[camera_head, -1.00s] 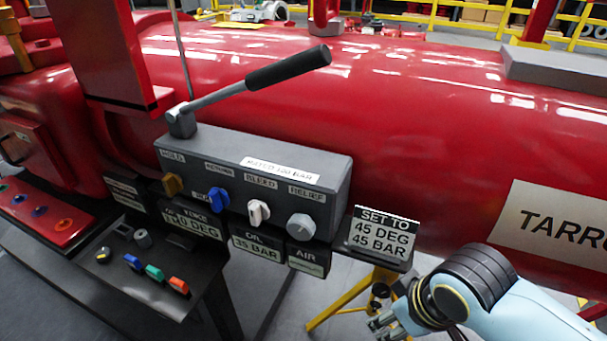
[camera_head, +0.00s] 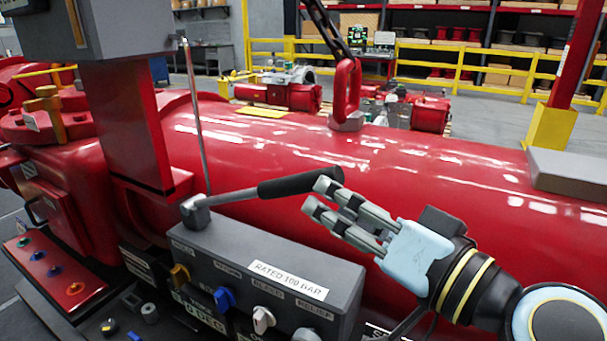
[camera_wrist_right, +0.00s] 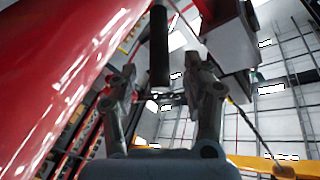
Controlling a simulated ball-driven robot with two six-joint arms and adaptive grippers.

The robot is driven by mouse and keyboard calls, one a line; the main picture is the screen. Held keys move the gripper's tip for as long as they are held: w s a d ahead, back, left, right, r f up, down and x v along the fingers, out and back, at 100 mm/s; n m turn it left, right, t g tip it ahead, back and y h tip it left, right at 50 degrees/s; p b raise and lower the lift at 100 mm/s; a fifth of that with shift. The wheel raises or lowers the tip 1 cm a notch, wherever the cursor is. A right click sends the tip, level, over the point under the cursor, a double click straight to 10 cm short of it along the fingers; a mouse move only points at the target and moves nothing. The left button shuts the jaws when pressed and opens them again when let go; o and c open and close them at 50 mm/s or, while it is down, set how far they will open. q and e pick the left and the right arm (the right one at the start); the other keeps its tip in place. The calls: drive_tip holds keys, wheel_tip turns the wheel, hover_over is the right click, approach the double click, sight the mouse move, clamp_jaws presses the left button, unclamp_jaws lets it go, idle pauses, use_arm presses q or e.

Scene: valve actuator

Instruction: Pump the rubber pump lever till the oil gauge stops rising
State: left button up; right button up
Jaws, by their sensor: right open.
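The pump lever (camera_head: 235,196) rises from the grey pump block and slants up to the right, ending in a black rubber grip (camera_head: 292,184). My right gripper (camera_head: 315,196) is open at the free end of the grip, its fingers pointing left. In the right wrist view, the black grip (camera_wrist_right: 158,50) shows between the two spread fingers (camera_wrist_right: 167,85); whether either touches it I cannot tell. The oil gauge is cut off at the bottom edge of the head view, so its reading does not show. My left gripper is not in view.
The red cylinder (camera_head: 420,190) lies behind the lever. A thin grey rod (camera_head: 195,120) stands behind the lever's pivot.

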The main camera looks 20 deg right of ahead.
sight(312, 191)
drive_tip(key=p+x, duration=0.2)
drive_tip(key=x, duration=0.4)
drive_tip(key=shift+w+r, duration=0.1)
drive_tip(key=shift+w, duration=0.2)
drive_tip(key=shift+w+a, duration=0.2)
drive_tip(key=shift+w, duration=0.4)
drive_tip(key=c, duration=0.9)
clamp_jaws()
